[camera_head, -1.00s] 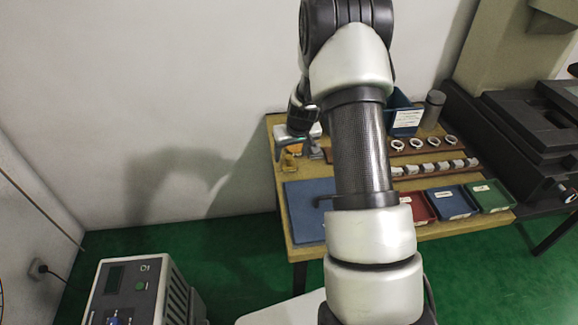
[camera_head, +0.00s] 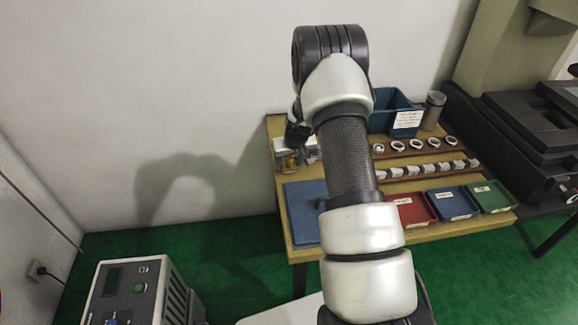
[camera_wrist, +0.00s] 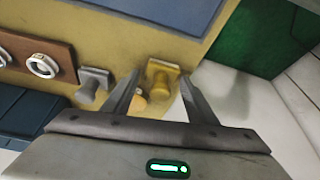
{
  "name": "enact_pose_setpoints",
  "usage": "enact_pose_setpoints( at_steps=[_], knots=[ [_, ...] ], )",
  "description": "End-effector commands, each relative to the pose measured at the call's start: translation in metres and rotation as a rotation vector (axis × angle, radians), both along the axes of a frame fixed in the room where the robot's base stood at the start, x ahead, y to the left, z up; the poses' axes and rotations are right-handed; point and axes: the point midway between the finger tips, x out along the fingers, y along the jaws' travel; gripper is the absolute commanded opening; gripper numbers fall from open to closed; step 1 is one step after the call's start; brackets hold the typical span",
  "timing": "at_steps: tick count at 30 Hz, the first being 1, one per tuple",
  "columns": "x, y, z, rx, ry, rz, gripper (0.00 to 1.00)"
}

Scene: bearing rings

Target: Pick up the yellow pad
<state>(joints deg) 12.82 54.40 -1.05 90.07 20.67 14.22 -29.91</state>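In the wrist view, my gripper (camera_wrist: 160,82) is open, with its two grey fingers apart. A yellow piece (camera_wrist: 161,72), likely the yellow pad, shows between and beyond the fingertips at the table's edge. A small orange-yellow rounded part (camera_wrist: 139,102) lies nearer, beside the left finger. I cannot tell whether it belongs to the yellow piece. No contact with the fingers is clear. In the head view, my gripper (camera_head: 306,151) is over the table's back left corner, partly hidden by my arm. The yellow piece (camera_head: 283,161) is barely visible there.
A grey stand (camera_wrist: 92,84) is just left of the yellow piece. The wooden table (camera_head: 285,241) also holds a blue mat (camera_head: 303,228), a rack of rings (camera_wrist: 42,65), a blue bin (camera_head: 382,122), and red (camera_head: 411,222), blue (camera_head: 453,217) and green (camera_head: 491,209) trays.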

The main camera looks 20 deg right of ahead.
Motion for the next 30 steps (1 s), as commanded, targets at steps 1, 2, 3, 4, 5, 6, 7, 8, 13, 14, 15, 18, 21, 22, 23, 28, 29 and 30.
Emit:
enact_pose_setpoints(
  at_steps=[1,2,3,4,5,6,7,8,13,14,15,18,21,22,23,28,29,30],
  knots=[
    [0.0,0.0,0.0,0.0,0.0,0.0,0.43],
    [0.0,0.0,0.0,0.0,0.0,0.0,0.38],
    [0.0,0.0,0.0,0.0,0.0,0.0,0.31],
    [0.0,0.0,0.0,0.0,0.0,0.0,0.26],
    [0.0,0.0,0.0,0.0,0.0,0.0,0.21],
    [0.0,0.0,0.0,0.0,0.0,0.0,0.18],
    [0.0,0.0,0.0,0.0,0.0,0.0,0.18],
    [0.0,0.0,0.0,0.0,0.0,0.0,0.18],
    [0.0,0.0,0.002,0.0,0.0,0.0,0.17],
    [0.0,0.0,0.003,0.0,-0.001,0.001,0.17],
    [0.0,0.0,0.006,0.0,-0.001,0.001,0.17],
    [0.001,0.0,0.022,-0.001,-0.003,0.002,0.17],
    [0.001,0.001,0.042,-0.001,-0.003,0.002,0.17],
    [0.001,0.001,0.049,-0.001,-0.004,0.002,0.17],
    [0.001,0.001,0.055,-0.001,-0.004,0.002,0.17],
    [0.0,0.0,0.085,-0.002,-0.002,0.001,0.17],
    [0.001,0.0,0.088,-0.001,-0.003,0.001,0.17],
    [0.0,0.0,0.092,0.0,-0.002,0.001,0.17]
  ],
)
